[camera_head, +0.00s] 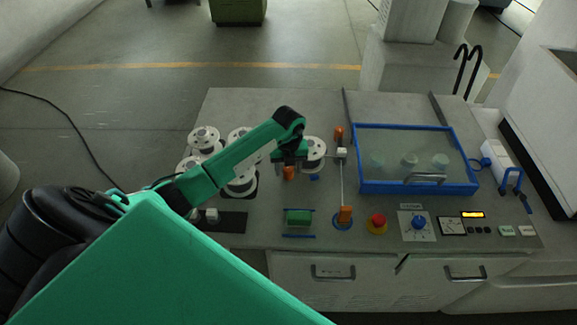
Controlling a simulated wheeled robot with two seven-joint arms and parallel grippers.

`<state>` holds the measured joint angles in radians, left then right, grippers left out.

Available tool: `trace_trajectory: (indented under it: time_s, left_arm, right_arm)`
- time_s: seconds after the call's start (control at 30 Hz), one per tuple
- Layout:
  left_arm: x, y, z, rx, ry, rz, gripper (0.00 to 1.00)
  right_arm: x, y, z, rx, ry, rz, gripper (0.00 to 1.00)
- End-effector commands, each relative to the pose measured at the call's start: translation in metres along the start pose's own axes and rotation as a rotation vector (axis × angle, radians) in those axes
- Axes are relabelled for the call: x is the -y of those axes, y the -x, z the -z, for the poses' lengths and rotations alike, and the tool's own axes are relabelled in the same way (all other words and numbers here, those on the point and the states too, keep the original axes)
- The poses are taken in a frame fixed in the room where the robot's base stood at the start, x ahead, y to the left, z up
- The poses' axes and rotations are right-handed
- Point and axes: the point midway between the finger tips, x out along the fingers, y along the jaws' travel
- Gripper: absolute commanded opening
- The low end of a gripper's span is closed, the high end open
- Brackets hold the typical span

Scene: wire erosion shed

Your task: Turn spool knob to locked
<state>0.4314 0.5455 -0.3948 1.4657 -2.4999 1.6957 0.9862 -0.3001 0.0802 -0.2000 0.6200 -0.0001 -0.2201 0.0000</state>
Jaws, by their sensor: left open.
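A white wire spool (315,150) sits on the bench, right beside my left gripper (288,163). The gripper comes in from the left, points down and is open. A small orange part (289,174), which looks like the spool knob, shows just at its fingertips. The gripper and wrist partly cover this spot, so I cannot tell whether the fingers touch the knob or which way it is set. A blue rotary knob (418,222) stands on a pale plate at the front right. My right gripper is not in view.
More white spools (204,137) stand at the left, partly behind my arm. A blue-framed clear cover (362,160) is at the right. A red button (377,221), an orange block (345,214) and a green block (298,217) line the front. Black hooks (467,65) rise at the back right.

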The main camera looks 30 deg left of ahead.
Motion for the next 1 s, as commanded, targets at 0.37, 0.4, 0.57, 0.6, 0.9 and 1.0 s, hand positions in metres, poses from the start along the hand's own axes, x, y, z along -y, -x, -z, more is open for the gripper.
trace_trajectory:
  time_s: [0.37,0.4,0.57,0.6,0.9,1.0]
  left_arm:
    - [0.0,0.0,0.0,0.0,0.0,0.0,0.07]
    - [0.0,0.0,0.0,0.0,0.0,0.0,0.07]
    - [0.0,0.0,0.0,0.0,-0.009,0.0,0.08]
    - [0.0,0.0,0.0,0.0,-0.015,0.0,0.08]
    - [-0.001,-0.002,-0.002,0.004,-0.154,-0.003,0.08]
    - [-0.001,-0.003,-0.002,0.004,-0.235,-0.003,0.08]
  right_arm:
    - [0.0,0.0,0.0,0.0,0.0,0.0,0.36]
    - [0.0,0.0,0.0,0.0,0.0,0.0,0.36]
    - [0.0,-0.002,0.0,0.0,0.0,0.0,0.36]
    - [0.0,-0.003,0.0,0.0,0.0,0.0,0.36]
    - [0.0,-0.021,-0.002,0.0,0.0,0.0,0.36]
    - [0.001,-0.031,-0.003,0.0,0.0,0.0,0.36]
